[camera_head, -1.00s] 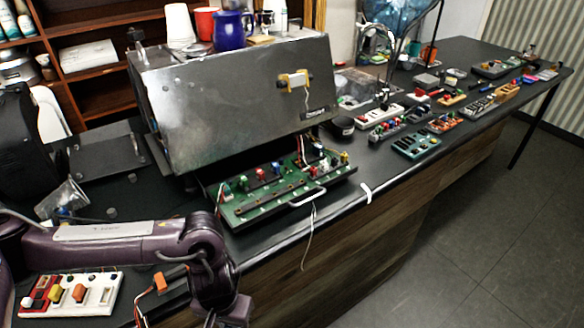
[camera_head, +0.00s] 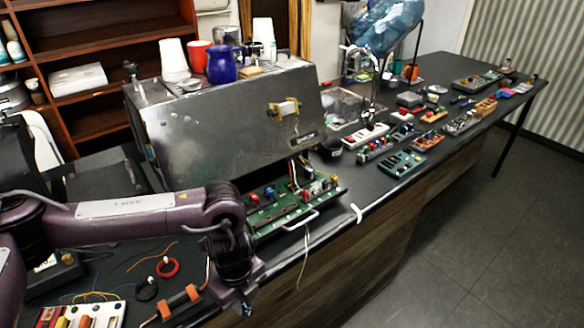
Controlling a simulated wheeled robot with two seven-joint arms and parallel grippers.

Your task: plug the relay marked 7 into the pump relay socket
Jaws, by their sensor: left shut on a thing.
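My left gripper (camera_head: 243,301) points down in front of the bench's front edge, below my purple arm. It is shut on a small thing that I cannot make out. The green circuit board (camera_head: 285,212) with coloured parts sits pulled out under the steel brewer (camera_head: 235,125). My left arm hides its left part. I cannot tell which socket is the pump relay socket. A white tray (camera_head: 103,313) with red, yellow and orange blocks is cut off at the lower left. No number 7 is readable. My right gripper is not in view.
A white handle (camera_head: 300,220) sticks out at the board's front, with a loose wire below it. Red (camera_head: 168,267) and black (camera_head: 146,289) rings and an orange-ended tool (camera_head: 180,302) lie near the tray. Several part boards (camera_head: 400,163) line the bench farther right.

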